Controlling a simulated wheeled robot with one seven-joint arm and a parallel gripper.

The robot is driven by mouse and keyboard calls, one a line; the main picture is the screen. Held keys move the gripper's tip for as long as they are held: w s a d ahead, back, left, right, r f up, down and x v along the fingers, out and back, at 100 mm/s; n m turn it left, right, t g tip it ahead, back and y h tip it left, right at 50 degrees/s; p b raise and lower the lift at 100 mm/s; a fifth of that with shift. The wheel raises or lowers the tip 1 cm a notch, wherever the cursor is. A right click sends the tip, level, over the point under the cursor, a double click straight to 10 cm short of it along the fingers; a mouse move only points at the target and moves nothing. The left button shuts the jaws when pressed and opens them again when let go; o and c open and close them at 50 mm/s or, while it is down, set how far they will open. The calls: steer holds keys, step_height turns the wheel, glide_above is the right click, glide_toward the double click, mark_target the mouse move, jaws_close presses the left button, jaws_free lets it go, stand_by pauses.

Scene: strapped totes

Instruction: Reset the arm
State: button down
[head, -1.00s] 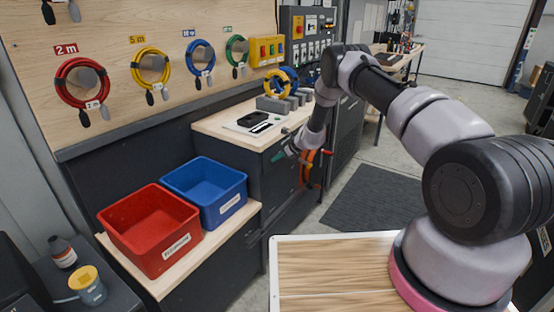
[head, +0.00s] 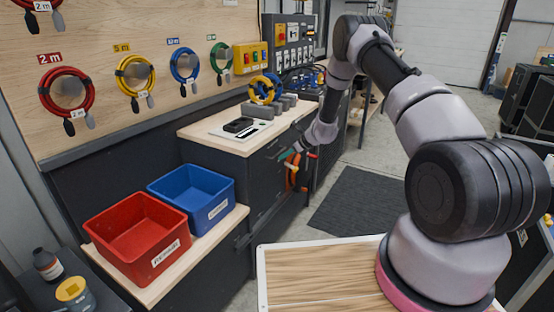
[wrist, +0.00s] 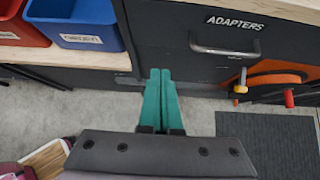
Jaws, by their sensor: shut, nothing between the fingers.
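My gripper (wrist: 161,100) points down toward the floor in the wrist view, its two teal fingers pressed together with nothing between them. In the head view my gripper (head: 291,157) is small, in front of the dark cabinet below the workbench. My arm reaches from its pink-ringed base on the right, up over an elbow, and down to the gripper. The fingers are apart from the drawer marked ADAPTERS (wrist: 222,45).
A red tote (head: 138,238) and a blue tote (head: 193,196) stand on a low wooden shelf. Coiled cables hang on the wall board (head: 120,30). An orange coil (wrist: 275,80) hangs by the cabinet. A dark mat (head: 350,203) lies on open floor.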

steer(key=s+d+r+n, duration=0.1)
steer(key=s+r+n, duration=0.3)
steer(key=r, duration=0.8)
steer(key=s+r+n, duration=0.3)
steer(key=s+r, duration=0.2)
steer(key=r, duration=0.6)
steer(key=s+d+r+n, duration=0.1)
steer(key=s+r+n, duration=0.3)
steer(key=r, duration=0.8)
steer(key=s+d+r+n+h, duration=0.1)
steer(key=s+d+r+n, duration=0.15)
steer(key=s+r, duration=0.45)
steer(key=s+d+r+n+h, duration=0.1)
steer(key=s+r+n, duration=0.25)
steer(key=s, duration=0.65)
steer(key=s+d+n+h, duration=0.1)
steer(key=s+d+n, duration=0.1)
steer(key=s, duration=0.6)
steer(key=s+d+r+n+t+h, duration=0.1)
steer(key=s+d, duration=0.3)
steer(key=s, duration=0.4)
steer(key=shift+s+d+r+n+t+h, duration=0.3)
steer(key=shift+n+h, duration=0.2)
steer(key=shift+h, duration=0.3)
steer(key=shift+w, duration=0.1)
